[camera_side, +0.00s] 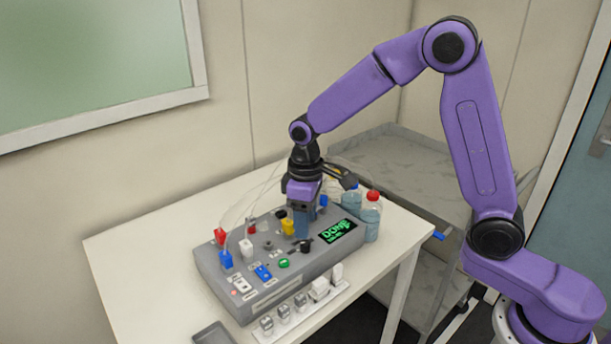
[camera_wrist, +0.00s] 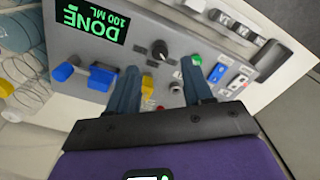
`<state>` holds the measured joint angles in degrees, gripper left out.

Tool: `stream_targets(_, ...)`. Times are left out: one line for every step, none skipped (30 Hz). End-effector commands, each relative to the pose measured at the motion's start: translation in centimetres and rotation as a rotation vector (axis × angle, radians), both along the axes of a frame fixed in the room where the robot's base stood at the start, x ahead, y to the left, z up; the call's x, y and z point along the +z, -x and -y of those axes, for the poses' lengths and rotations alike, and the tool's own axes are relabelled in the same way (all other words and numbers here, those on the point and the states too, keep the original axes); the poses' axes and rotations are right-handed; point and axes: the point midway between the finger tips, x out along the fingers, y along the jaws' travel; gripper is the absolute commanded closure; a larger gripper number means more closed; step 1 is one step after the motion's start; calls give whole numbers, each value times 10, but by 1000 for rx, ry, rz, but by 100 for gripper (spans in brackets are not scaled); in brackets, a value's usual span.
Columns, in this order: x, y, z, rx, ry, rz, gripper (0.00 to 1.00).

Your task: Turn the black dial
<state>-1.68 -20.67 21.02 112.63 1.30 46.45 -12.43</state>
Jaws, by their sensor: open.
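The black dial (camera_side: 306,246) sits on the top face of a grey control box (camera_side: 215,270), left of its screen. In the wrist view the dial (camera_wrist: 160,50) has a light pointer mark and lies just beyond the fingertips. My gripper (camera_side: 302,234) is over the box with its blue fingers pointing down. Whether the fingertips touch the panel cannot be told.
The box's screen (camera_side: 340,236) reads DONE, and 100 ML in the wrist view. Red, white, blue and yellow connectors, a green button (camera_side: 284,263) and a blue switch (camera_side: 263,272) crowd the panel. Bottles (camera_side: 371,218) stand behind the box. Small metal and white blocks line its front.

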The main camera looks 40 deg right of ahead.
Motion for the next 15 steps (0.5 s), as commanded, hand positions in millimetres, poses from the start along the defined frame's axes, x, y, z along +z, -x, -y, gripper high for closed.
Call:
stream_targets(13,-1,0,0,-2,7,49)
stream_targets(19,-2,0,0,-2,7,49)
stream_targets(28,-1,0,0,-2,7,49)
stream_targets(34,-1,0,0,-2,7,49)
stream_targets(40,-2,0,0,-2,7,49)
stream_targets(49,-2,0,0,-2,7,49)
stream_targets(55,-2,0,1,-2,7,49)
stream_targets(61,-2,0,1,-3,8,49)
stream_targets(69,-2,0,1,-2,7,49)
stream_targets(75,-2,0,1,-2,6,49)
stream_targets(80,-2,1,1,-2,7,49)
stream_targets(87,-2,1,1,-2,7,49)
stream_targets(92,-1,1,1,-2,5,49)
stream_targets(96,-2,1,1,-1,5,49)
stream_targets(101,-2,1,1,-2,5,49)
